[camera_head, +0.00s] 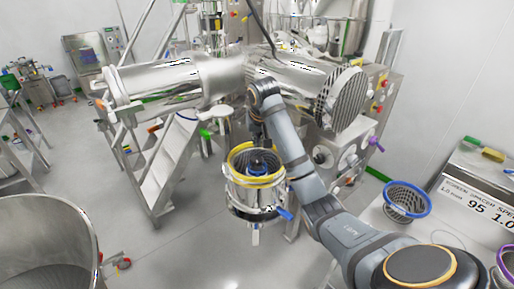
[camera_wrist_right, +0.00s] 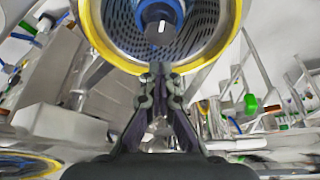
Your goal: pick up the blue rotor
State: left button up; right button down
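The blue rotor (camera_head: 257,167) sits down inside a round steel housing (camera_head: 247,196) with a yellow ring on its rim. In the right wrist view the rotor (camera_wrist_right: 160,14) shows at the top, with a dark shaft end and a perforated screen around it. My right gripper (camera_head: 257,136) is above the housing, near the rotor. In the wrist view its fingers (camera_wrist_right: 160,72) converge until their tips look together, in front of the yellow rim, with nothing seen between them. Whether they touch the rim is unclear. My left gripper is out of view.
A blue-rimmed mesh basket (camera_head: 407,216) stands on the bench at the right, near a specification sign (camera_head: 480,203). A large steel machine (camera_head: 300,88) is behind the housing. A steel stair (camera_head: 160,175) and a large vessel (camera_head: 45,245) are at left.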

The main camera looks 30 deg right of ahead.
jog(key=shift+s, duration=0.1)
jog(key=shift+d+f, duration=0.1)
jog(key=shift+f, duration=0.1)
jog(key=c, duration=1.8)
grip_release()
jog(key=shift+w+d+f, duration=0.1)
jog(key=shift+w+f, duration=0.1)
jog(key=shift+w, duration=0.25)
jog(key=o, duration=0.9)
jog(key=shift+s+r, duration=0.15)
jog(key=shift+s, duration=0.05)
jog(key=o, duration=0.5)
jog(key=shift+w, duration=0.15)
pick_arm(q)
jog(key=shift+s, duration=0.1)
